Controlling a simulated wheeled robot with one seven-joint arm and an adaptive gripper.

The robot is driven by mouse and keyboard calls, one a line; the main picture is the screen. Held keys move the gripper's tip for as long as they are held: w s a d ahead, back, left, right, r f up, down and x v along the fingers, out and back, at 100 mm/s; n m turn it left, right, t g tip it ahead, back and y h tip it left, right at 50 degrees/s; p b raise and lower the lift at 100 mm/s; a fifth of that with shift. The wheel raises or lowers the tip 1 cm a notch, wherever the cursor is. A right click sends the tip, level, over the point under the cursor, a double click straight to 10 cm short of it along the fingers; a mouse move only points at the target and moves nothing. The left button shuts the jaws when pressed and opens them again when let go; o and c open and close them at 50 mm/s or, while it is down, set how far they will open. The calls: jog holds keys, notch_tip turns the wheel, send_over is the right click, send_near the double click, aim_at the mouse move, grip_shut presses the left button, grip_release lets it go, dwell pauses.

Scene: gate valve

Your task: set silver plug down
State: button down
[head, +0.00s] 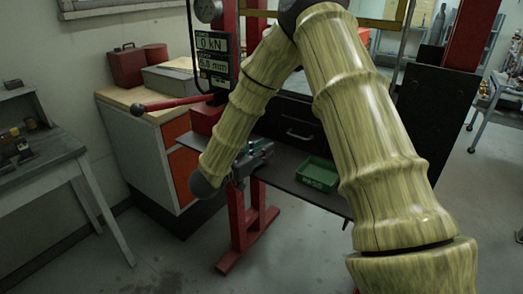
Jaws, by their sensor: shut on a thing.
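My gripper (262,151) is at the end of my arm, left of the middle in the head view, low over the left part of a dark bench top (286,182). It is small and partly hidden by my wrist. It is shut on the silver plug, but the plug's outline cannot be told apart from the grey metal around the fingers. I cannot tell whether the plug touches the bench top.
A green bin (317,174) sits on the bench to the right of my gripper. A red lever (172,104) sticks out at left near a readout box (214,52). A cabinet (180,165) stands at left. My forearm covers the bench's right part.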

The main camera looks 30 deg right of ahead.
jog(key=c, duration=1.1)
grip_release()
jog(key=shift+r, duration=0.1)
jog(key=b+v, duration=0.3)
jog(key=v, duration=0.9)
jog(key=s+a+f+n+t+y, duration=0.15)
jog(key=f+n+y, duration=0.35)
jog(key=f, duration=1)
jog(key=s+a+f+n+t+y, duration=0.1)
jog(key=s+f+n+t+y, duration=0.4)
jog(key=f, duration=1)
jog(key=s+a+f+n+g+y, duration=0.35)
jog(key=s+f+g+y, duration=0.2)
jog(key=s+f, duration=0.65)
jog(key=s+f+g, duration=0.1)
jog(key=s, duration=0.5)
jog(key=s+a+f+n+g+y, duration=0.1)
jog(key=s+g, duration=0.1)
jog(key=s, duration=0.3)
jog(key=s+f+g+y, duration=0.1)
jog(key=s+g, duration=0.1)
jog(key=s, duration=0.4)
jog(key=shift+s+a+f, duration=0.25)
jog(key=shift+s+a, duration=0.05)
